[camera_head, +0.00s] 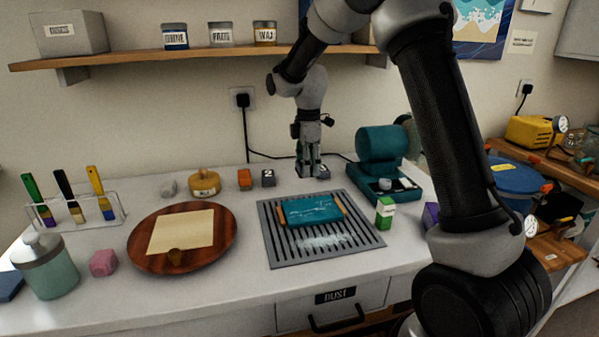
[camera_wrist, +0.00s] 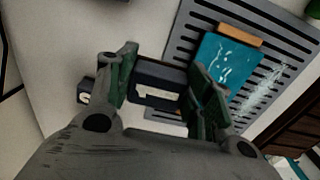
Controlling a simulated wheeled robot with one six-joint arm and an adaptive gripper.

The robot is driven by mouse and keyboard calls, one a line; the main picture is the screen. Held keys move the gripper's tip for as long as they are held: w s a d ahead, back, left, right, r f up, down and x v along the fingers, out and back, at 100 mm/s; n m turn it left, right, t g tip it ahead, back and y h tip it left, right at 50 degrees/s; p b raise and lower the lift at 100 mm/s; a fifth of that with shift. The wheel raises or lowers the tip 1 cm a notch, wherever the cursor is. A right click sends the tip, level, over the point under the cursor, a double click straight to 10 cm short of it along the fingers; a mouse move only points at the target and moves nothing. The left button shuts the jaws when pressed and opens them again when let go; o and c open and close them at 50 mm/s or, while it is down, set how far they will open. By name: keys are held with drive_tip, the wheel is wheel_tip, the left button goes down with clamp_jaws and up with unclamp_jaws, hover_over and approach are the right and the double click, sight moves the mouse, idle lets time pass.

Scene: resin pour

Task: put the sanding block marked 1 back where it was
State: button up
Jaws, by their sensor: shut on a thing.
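My gripper (camera_head: 311,172) points down at the back of the white bench, behind the slotted grey grate. In the wrist view my gripper (camera_wrist: 166,88) is shut on a dark block (camera_wrist: 158,76) with a pale label, between its green-padded fingers. A dark block marked 2 (camera_head: 268,178) stands just left of my gripper.
The slotted grate (camera_head: 283,253) carries a teal board (camera_head: 312,211) in front of my gripper. A teal machine (camera_head: 383,155) stands to the right, with a green-and-white box (camera_head: 385,211) near it. A yellow-brown pot (camera_head: 204,183) and a round wooden board (camera_head: 226,236) are left.

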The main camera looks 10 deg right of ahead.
drive_tip(key=w, duration=0.3)
drive_tip(key=w+f, duration=0.1)
drive_tip(key=w, duration=0.5)
drive_tip(key=shift+f, duration=0.35)
wheel_tip(320, 180, down, 5)
drive_tip(key=shift+w, duration=0.1)
drive_tip(key=shift+w+f, duration=0.15)
drive_tip(key=shift+f, duration=0.1)
drive_tip(key=o, duration=0.9)
